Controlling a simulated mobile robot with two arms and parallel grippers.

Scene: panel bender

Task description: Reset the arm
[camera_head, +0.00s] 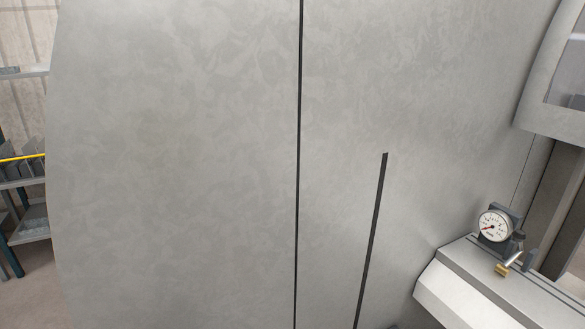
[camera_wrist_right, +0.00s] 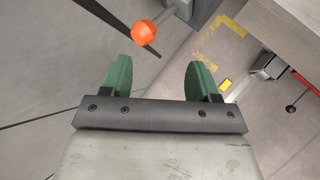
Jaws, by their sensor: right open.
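My right gripper (camera_wrist_right: 160,80) shows in the right wrist view, with two green fingers standing wide apart and nothing between them. An orange ball knob (camera_wrist_right: 145,32) on a grey rod is beyond the fingertips, above the left finger in the picture. It looks apart from the fingers. Neither gripper shows in the head view, and my left gripper is in neither view.
A large grey metal panel (camera_head: 180,160) with dark seams fills most of the head view. A dial gauge (camera_head: 495,226) sits on a light ledge (camera_head: 490,290) at right. Shelving (camera_head: 25,185) stands at far left.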

